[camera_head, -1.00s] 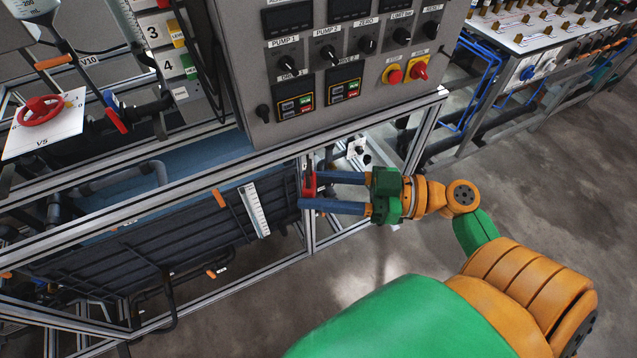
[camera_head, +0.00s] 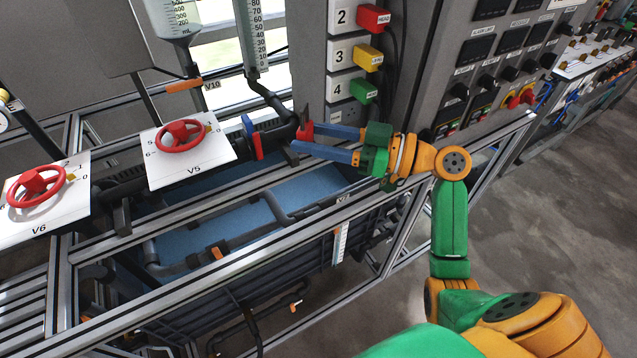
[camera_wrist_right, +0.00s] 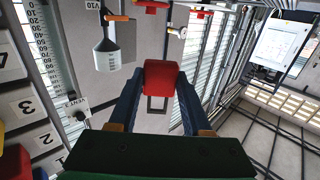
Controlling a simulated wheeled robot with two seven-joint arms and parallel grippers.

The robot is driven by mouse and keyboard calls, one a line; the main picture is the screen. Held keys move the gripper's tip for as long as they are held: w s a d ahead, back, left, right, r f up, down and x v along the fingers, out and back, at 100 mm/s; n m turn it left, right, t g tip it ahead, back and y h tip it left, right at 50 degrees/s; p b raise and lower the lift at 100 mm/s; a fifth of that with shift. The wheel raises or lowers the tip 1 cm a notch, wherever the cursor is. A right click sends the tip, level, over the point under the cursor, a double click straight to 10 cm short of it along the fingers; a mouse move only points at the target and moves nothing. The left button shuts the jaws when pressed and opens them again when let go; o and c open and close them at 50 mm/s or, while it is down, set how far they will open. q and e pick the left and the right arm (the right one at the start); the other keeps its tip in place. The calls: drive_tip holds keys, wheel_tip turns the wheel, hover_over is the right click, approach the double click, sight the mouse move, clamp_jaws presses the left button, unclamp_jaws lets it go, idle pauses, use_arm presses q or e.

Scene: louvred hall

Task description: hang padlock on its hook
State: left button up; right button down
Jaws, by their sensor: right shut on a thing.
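My right gripper (camera_head: 303,137) reaches in from the right in the head view, its two blue fingers shut on the red padlock (camera_head: 305,130). The padlock is held in the air in front of dark pipework, left of the numbered panel. In the right wrist view the padlock (camera_wrist_right: 161,76) is a red block between the fingertips, with a grey squared shackle (camera_wrist_right: 157,104) extending toward the palm. I cannot pick out the padlock's hook for certain in either view. My left gripper is not in view.
Red handwheels stand on white plates V5 (camera_head: 186,143) and V6 (camera_head: 36,190) at the left. Red, yellow and green plugs (camera_head: 368,58) project from the numbered panel. A metal frame rail (camera_head: 250,255) crosses below the gripper. Open floor (camera_head: 560,220) lies to the right.

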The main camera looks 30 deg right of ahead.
drive_tip(key=w+d+r+m+t+h+b, duration=0.1)
drive_tip(key=w+d+r+m+t+h, duration=0.2)
drive_tip(key=r, duration=0.6)
drive_tip(key=w+d+r+m+t+h+b, duration=0.1)
drive_tip(key=w+d+r+m+h, duration=0.2)
drive_tip(key=r, duration=0.7)
drive_tip(key=s+d+r+m+t+h, duration=0.25)
drive_tip(key=s+d+r+h, duration=0.45)
drive_tip(key=r, duration=0.5)
drive_tip(key=w+p, duration=0.3)
drive_tip(key=w, duration=0.4)
drive_tip(key=shift+w+a+y, duration=0.2)
drive_tip(key=shift+a+y, duration=0.2)
drive_tip(key=shift+g, duration=0.25)
